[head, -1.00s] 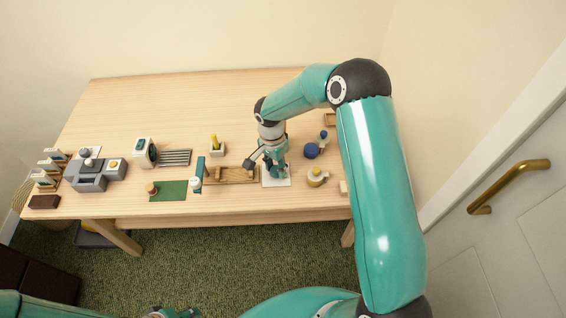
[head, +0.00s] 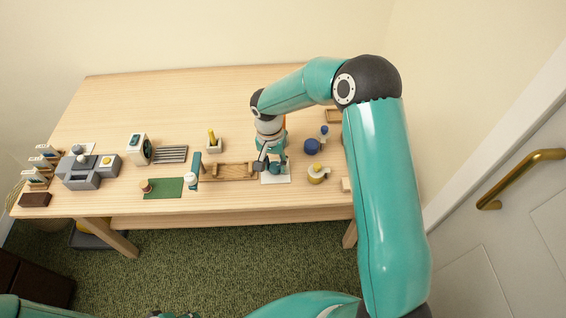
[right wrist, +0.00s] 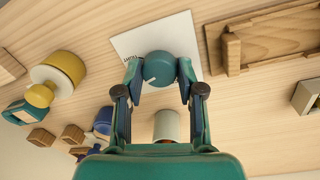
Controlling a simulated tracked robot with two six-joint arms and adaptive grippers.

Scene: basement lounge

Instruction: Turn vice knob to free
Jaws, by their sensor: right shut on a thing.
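The round teal knob (right wrist: 160,68) sits on a white plate (right wrist: 146,40) on the table, with a short white mark on its lower-left side in the right wrist view. My right gripper (right wrist: 158,76) is shut on the knob, one finger on each side. In the head view my right gripper (head: 271,163) is over the white plate (head: 277,180) and hides much of the knob. Beside the plate lies a wooden fixture with upright blocks (head: 232,172), also in the right wrist view (right wrist: 265,42). Only a sliver of my left gripper shows at the bottom edge of the head view.
A yellow-topped round pot (head: 318,174) and a blue round object (head: 312,147) stand right of the plate. A white holder with a yellow item (head: 214,145) stands behind the wooden fixture. A green mat (head: 163,188) lies to the left. The table's back is clear.

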